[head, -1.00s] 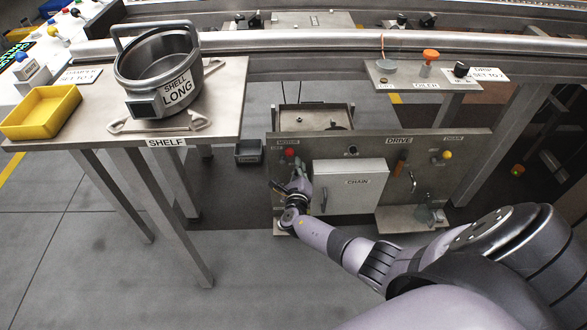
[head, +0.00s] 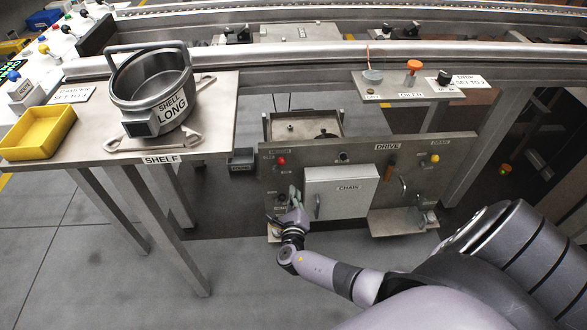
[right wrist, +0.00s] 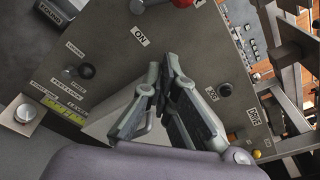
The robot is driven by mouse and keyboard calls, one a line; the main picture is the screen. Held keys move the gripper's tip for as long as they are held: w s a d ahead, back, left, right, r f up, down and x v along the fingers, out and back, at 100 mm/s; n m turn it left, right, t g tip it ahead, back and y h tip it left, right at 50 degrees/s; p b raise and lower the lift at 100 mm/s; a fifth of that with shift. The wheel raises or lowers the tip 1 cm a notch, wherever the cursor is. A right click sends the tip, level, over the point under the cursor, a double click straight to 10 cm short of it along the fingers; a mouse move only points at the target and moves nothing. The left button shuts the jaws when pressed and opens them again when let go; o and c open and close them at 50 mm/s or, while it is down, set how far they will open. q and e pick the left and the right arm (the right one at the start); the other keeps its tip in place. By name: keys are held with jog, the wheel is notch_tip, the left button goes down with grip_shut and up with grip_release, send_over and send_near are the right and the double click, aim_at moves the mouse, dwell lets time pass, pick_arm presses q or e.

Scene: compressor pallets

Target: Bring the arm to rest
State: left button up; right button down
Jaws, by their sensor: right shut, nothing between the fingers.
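My right gripper (head: 294,203) is in front of the left part of the grey DRIVE panel (head: 400,165), left of the white CHAIN cover (head: 350,190). Its fingers are shut and empty. In the right wrist view the closed fingers (right wrist: 163,70) point towards the panel, between the ON label (right wrist: 140,36) and the JOG label (right wrist: 211,95). I cannot tell how small the gap to the panel is. My right arm reaches in from the lower right. My left gripper does not show.
A shelf (head: 215,105) at the left holds a metal SHELL LONG pot (head: 152,85) and a yellow bin (head: 37,132). A small OILER shelf (head: 440,90) is at the upper right. The floor in front of the panel is open.

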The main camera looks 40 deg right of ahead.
jog(key=shift+s+a, duration=0.4)
jog(key=shift+s, duration=0.05)
dwell(0.3)
